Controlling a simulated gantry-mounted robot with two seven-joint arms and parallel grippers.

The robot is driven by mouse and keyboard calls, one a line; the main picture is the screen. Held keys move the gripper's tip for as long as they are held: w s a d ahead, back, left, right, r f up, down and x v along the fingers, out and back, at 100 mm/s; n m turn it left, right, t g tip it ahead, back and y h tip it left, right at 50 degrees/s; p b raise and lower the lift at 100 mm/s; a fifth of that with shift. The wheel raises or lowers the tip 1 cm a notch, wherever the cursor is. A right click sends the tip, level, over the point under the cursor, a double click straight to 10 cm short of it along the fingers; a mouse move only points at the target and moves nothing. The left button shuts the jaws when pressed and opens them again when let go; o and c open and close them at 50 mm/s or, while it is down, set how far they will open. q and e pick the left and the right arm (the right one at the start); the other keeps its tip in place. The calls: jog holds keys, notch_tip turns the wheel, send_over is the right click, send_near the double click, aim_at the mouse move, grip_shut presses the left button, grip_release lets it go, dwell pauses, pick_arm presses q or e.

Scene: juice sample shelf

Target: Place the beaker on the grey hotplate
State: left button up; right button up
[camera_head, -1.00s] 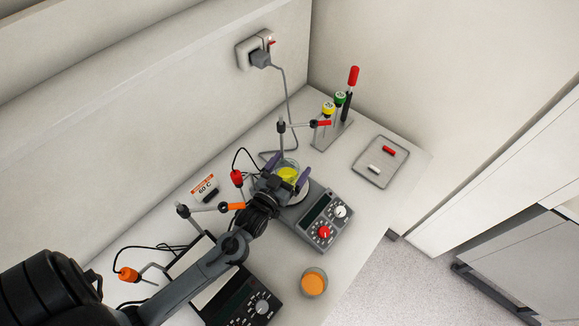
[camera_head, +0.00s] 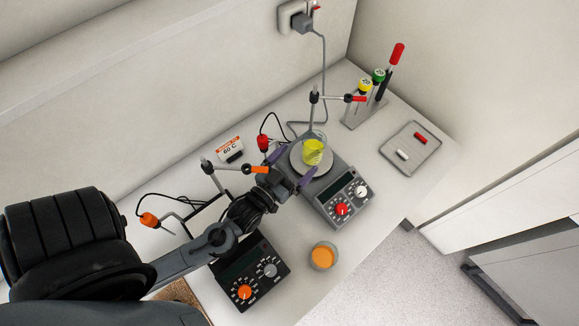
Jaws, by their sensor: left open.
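A glass beaker with yellow liquid (camera_head: 313,150) stands upright on the round plate of the grey hotplate (camera_head: 344,196), which has a red and a white knob. My left gripper (camera_head: 291,167) is open, with its purple fingers apart, just to the lower left of the beaker. The beaker is not between the fingertips; they look clear of it. My right gripper is not in view.
A black hotplate (camera_head: 249,272) with an orange knob stands at front left, partly behind my left arm. An orange-filled beaker (camera_head: 323,256) stands near the front edge. Clamp stands, a 60 C sign (camera_head: 229,148), a tube rack (camera_head: 364,112) and a tray (camera_head: 410,148) are around.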

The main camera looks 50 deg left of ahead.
pick_arm(q)
jog(key=s+d+f+m+g+h, duration=0.1)
jog(key=s+d+f+m+g, duration=0.1)
jog(key=s+g, duration=0.4)
jog(key=s+d+f+m+g+h, duration=0.2)
jog(key=s+d+f+g, duration=0.2)
jog(key=s+g, duration=0.3)
jog(key=shift+d+f+g, duration=0.15)
jog(key=shift+d+g, duration=0.25)
jog(key=shift+g, duration=0.2)
